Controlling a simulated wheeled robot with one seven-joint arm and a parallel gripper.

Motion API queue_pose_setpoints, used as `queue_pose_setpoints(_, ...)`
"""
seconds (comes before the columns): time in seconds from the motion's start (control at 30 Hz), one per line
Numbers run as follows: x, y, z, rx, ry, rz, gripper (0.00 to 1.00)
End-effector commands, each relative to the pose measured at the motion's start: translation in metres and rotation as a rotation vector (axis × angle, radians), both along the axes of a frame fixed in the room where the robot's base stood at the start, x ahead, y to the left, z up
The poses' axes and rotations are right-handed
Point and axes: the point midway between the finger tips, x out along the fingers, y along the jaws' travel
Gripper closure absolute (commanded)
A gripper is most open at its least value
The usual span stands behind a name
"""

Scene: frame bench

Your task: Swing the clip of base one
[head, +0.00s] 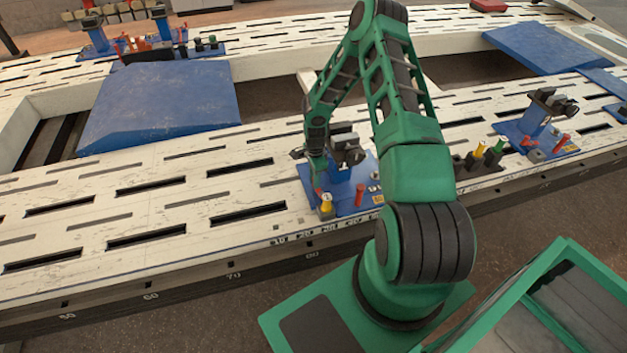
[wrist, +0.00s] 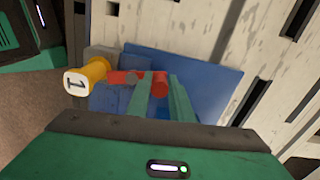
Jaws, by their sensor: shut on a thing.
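Base one is a blue plate (head: 346,204) on the white frame bench, carrying a dark clamp head on a blue post (head: 346,155). A yellow cylinder (head: 326,205) stands at its front left corner. In the wrist view the yellow cylinder (wrist: 75,79) shows a 1 on its white end. A red clip (wrist: 124,77) runs from beside the cylinder to a red rounded end between my green fingers. My gripper (wrist: 165,95) is shut on that red end. In the head view my gripper (head: 318,190) is low over the plate's left side, and the clip is largely hidden.
A similar blue base (head: 545,150) stands to the right, with yellow, green and dark pegs (head: 480,157) beside it. A red peg (head: 359,194) stands on base one's front. Slots (head: 145,235) cut the bench top. The bench left of base one is clear.

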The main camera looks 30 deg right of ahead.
Motion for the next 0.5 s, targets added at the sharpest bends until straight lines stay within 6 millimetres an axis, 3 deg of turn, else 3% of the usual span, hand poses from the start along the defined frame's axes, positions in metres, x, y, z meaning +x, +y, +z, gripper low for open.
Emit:
queue_pose_setpoints(0.03, 0.006, 0.001, 0.002, -0.006, -0.014, 0.042, 1.00)
queue_pose_setpoints(0.5, 0.003, 0.023, 0.003, -0.005, -0.018, 0.490, 1.00)
